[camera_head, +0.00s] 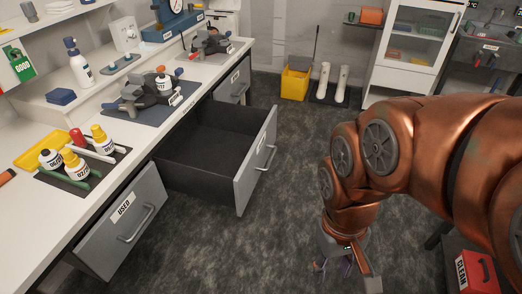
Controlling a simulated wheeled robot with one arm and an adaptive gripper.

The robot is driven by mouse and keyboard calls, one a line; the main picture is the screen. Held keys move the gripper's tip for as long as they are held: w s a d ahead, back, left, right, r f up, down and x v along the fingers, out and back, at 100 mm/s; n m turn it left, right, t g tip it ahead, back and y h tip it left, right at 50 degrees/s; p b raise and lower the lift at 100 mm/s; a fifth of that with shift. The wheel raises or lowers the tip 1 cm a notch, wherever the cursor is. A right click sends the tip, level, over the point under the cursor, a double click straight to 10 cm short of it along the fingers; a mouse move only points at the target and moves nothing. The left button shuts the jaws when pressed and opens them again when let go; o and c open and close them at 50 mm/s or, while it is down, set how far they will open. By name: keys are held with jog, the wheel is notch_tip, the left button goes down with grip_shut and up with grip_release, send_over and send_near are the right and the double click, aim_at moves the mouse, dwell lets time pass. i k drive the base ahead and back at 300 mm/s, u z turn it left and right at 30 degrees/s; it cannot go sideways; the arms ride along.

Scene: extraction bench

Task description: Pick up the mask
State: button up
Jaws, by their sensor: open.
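No mask can be made out with certainty. A grey and black device (150,92) with an orange-red part lies on a dark mat on the bench, and a similar one (208,42) lies farther back; I cannot tell whether either is a mask. My gripper (340,268) hangs low over the floor at the lower middle, to the right of the open drawer (258,165). It is open, and nothing shows held in it. Its fingers are small and partly hidden by my wrist. The visible part of the open drawer's inside looks empty.
The white bench (30,215) runs along the left, with bottles (75,165) on a dark mat. A drawer labelled USED (122,220) is partly pulled out. A red CLEAN box (470,270) stands at lower right. A yellow bucket (294,84) stands behind. Middle floor is clear.

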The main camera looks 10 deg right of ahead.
aim_at(147, 79)
jog(key=u, duration=0.15)
jog(key=k, duration=0.2)
jog(key=z, duration=0.05)
jog(key=i, duration=1)
jog(key=u, duration=1.35)
jog(key=i, duration=0.65)
jog(key=u, duration=0.75)
